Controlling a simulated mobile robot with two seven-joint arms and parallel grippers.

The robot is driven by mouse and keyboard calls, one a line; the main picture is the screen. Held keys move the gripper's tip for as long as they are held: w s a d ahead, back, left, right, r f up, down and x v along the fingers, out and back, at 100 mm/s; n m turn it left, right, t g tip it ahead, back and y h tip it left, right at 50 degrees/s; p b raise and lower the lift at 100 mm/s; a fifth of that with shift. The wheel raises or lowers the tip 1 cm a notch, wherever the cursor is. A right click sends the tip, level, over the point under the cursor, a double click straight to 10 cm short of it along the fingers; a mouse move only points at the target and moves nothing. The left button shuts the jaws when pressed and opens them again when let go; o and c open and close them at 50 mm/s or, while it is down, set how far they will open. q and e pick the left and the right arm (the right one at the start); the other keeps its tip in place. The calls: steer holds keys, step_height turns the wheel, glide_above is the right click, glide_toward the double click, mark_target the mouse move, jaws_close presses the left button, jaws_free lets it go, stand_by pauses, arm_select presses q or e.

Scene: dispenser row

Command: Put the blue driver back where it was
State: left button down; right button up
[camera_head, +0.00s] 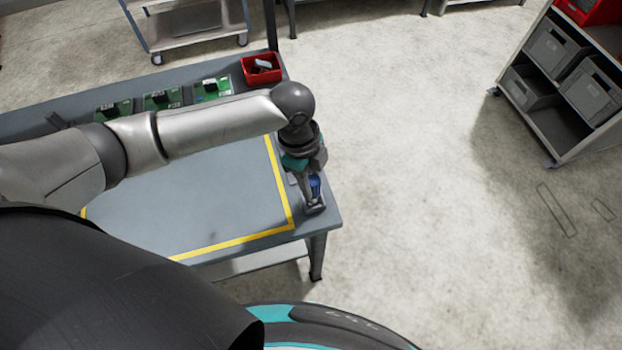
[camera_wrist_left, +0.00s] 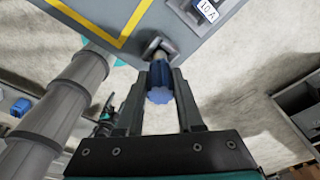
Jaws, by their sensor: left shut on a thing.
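My left gripper (camera_head: 312,190) is at the right edge of the workbench, near its front corner, pointing down. It is shut on the blue driver (camera_wrist_left: 159,84), whose blue handle shows between the fingers in the left wrist view. The fingertips (camera_wrist_left: 160,70) grip the handle. Beyond the handle, a short grey part lines up with a small dark grey holder (camera_wrist_left: 152,44) at the bench edge. I cannot tell whether the driver is seated in it. My right gripper is not in view.
A yellow line (camera_head: 240,240) borders the bench's clear middle. Several green boards (camera_head: 161,100) and a red bin (camera_head: 262,78) stand along the back. A fixture with a "10 A" label (camera_wrist_left: 208,9) is near the holder. A shelf with grey bins (camera_head: 553,50) stands apart at right.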

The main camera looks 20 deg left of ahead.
arm_select(q)
steer(key=shift+f, duration=0.15)
steer(key=shift+f, duration=0.5)
steer(key=c, duration=0.5)
jaws_free()
steer(key=shift+c, duration=0.2)
step_height(320, 180, up, 13)
steer(key=a, duration=0.1)
steer(key=shift+w+a+p, duration=0.2)
steer(key=shift+a+p, duration=0.2)
